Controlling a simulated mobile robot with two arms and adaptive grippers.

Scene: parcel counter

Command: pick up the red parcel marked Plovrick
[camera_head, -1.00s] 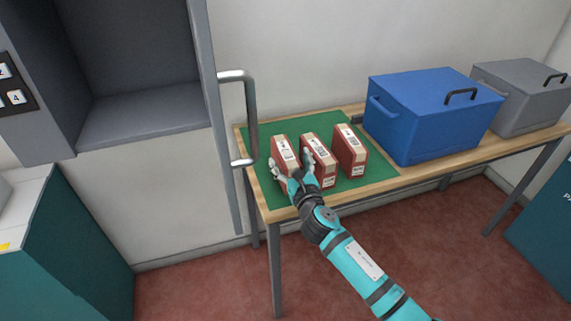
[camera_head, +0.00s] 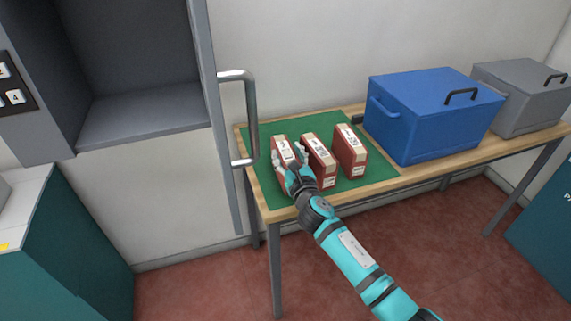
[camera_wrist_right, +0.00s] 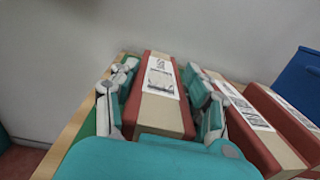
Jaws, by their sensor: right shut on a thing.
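Three similar red parcels with tan tape and white labels stand side by side on a green mat (camera_head: 268,193). They are the left parcel (camera_head: 284,148), the middle parcel (camera_head: 319,158) and the right parcel (camera_head: 350,150). The label print is too small to read, so I cannot tell which is Plovrick. My right gripper (camera_head: 288,155) is shut on the left parcel, with a finger on each side. The right wrist view shows this parcel (camera_wrist_right: 162,108) between the fingers, with the middle parcel (camera_wrist_right: 262,130) close to the right finger. My left gripper is not in view.
A blue lidded box (camera_head: 420,120) and a grey box (camera_head: 525,97) stand on the wooden table to the right. A grey cabinet door with a metal handle (camera_head: 252,120) stands close to the table's left end.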

